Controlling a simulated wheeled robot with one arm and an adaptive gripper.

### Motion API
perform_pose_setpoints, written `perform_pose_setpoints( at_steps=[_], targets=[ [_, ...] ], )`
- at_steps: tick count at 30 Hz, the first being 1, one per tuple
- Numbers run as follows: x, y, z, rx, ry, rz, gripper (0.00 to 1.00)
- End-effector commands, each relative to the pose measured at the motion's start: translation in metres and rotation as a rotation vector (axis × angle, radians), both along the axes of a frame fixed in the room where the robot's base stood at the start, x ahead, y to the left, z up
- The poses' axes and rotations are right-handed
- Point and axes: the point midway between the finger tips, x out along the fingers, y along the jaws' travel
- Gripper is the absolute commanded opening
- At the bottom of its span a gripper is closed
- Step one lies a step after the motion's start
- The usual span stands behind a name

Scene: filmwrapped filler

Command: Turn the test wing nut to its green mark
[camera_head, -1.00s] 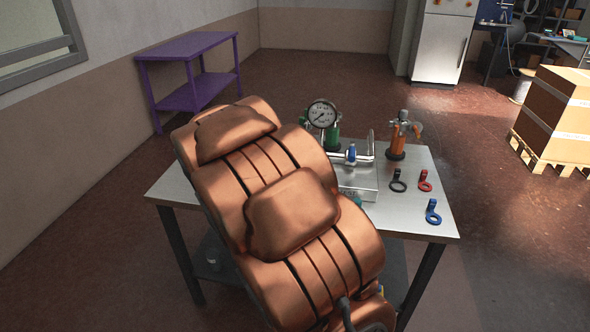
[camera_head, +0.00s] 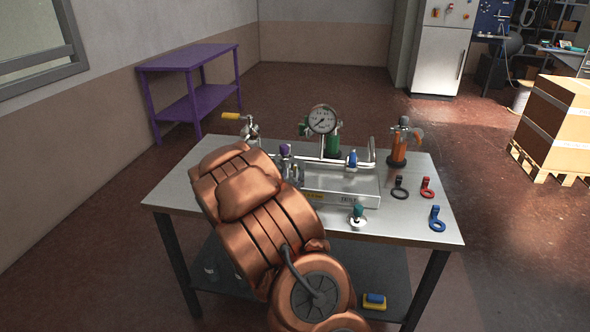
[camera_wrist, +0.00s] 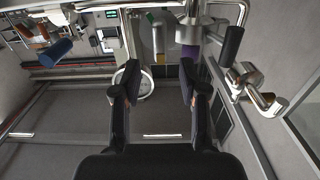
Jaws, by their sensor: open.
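A metal test rig (camera_head: 345,185) with a small TEST-like label stands on the steel bench. A blue knob (camera_head: 352,158) sits on its pipe, a purple knob (camera_head: 285,150) at its left end, and a teal knob (camera_head: 358,210) at its front edge. I cannot tell which is the test wing nut, and I cannot make out a green mark. In the wrist view my gripper (camera_wrist: 158,82) is open and empty. A purple part (camera_wrist: 190,52) lies just beyond its right finger, and a blue cylinder (camera_wrist: 58,50) is farther left. My arm hides the gripper in the head view.
A pressure gauge (camera_head: 322,120) rises behind the rig. A yellow-handled valve (camera_head: 231,116) is at the back left, an orange fitting (camera_head: 398,147) at the right. Black, red and blue ring tags (camera_head: 436,224) lie on the bench's right side. A purple table (camera_head: 188,62) stands behind.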

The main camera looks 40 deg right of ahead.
Motion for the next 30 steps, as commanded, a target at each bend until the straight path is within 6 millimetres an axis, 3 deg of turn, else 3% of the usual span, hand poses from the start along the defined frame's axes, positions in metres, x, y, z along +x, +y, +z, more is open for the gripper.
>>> perform_pose_setpoints(
  at_steps=[12,24,30],
  targets=[
    [0.025,-0.036,0.0,0.002,-0.001,-0.001,0.43],
    [0.027,-0.039,-0.001,0.003,0.001,0.0,0.43],
    [0.028,-0.039,-0.001,0.003,0.001,0.0,0.22]
  ],
)
